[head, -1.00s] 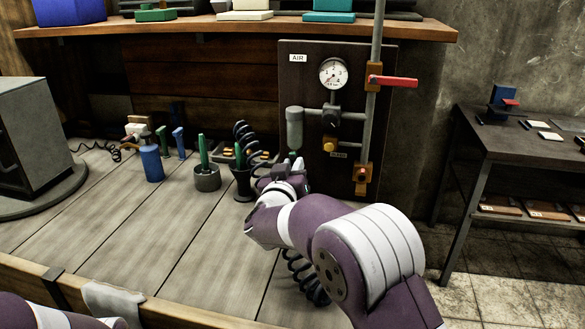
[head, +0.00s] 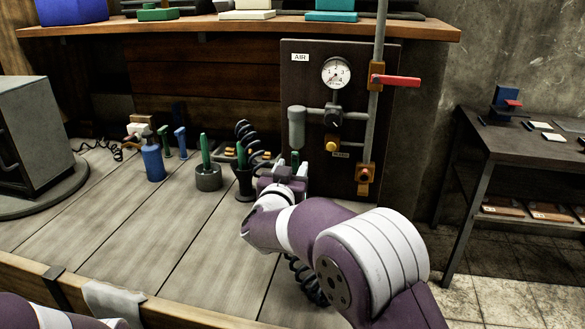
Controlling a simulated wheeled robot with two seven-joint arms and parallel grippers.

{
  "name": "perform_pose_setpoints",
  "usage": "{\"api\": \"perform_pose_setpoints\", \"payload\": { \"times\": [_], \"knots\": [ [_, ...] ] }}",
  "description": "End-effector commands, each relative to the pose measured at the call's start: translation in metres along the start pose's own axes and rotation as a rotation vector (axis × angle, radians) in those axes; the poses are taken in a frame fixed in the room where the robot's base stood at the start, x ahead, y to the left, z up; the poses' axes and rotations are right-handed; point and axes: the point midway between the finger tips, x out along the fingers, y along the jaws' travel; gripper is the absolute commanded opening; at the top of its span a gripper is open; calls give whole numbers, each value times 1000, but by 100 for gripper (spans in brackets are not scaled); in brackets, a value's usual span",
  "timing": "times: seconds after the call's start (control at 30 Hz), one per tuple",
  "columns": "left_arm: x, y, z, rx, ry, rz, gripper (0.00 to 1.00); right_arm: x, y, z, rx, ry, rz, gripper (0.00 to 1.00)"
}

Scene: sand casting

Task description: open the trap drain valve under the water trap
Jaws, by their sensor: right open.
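The water trap (head: 296,127) is a grey cylinder on the dark air panel, left of the gauge. My left gripper is out of view; only part of my left arm shows at the lower left.
The dark panel (head: 310,75) also carries a pressure gauge (head: 336,74), a yellow knob (head: 332,147) and a pipe with a red lever (head: 396,81). A black holder (head: 244,184) with a coiled hose stands left of my gripper. The bench front is mostly clear.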

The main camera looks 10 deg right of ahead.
Motion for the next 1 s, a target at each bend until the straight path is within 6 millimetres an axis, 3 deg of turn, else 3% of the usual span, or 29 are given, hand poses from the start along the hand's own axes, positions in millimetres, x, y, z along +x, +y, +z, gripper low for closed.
{"api": "perform_pose_setpoints", "payload": {
  "times": [0.3,0.43,0.6,0.83,1.0],
  "knots": [
    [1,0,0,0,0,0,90,-84,-1,-1,0,0,-5,45],
    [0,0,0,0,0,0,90,-106,-1,0,1,0,-3,45],
    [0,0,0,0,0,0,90,-116,0,0,1,0,0,45],
    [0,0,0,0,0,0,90,-116,0,-1,1,0,0,45],
    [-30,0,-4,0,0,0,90,-116,0,-31,1,1,0,45]
  ]
}}
